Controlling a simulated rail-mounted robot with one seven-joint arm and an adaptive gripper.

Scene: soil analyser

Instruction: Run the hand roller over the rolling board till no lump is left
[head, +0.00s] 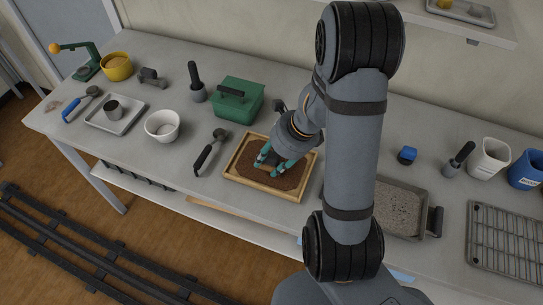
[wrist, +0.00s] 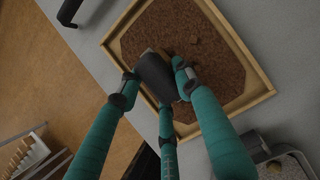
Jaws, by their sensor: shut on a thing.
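The rolling board (head: 233,178) is a shallow wood-framed tray of brown soil on the bench, also in the wrist view (wrist: 262,97). My gripper (head: 270,161) is low over its middle. In the wrist view its teal fingers (wrist: 156,76) are shut around a dark grey piece (wrist: 153,72), apparently the hand roller's handle. A brown part (wrist: 150,52) shows at its far end, near or on the soil; contact is unclear. A small lump (wrist: 194,41) lies on the soil just beyond the fingers. The fingers and arm hide part of the soil.
A black-handled tool (head: 210,152) lies left of the board. A green box (head: 237,100) stands behind it and a white bowl (head: 162,126) farther left. A grey pan (head: 402,208) lies to the right, partly behind my arm. The bench's front edge is close to the board.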

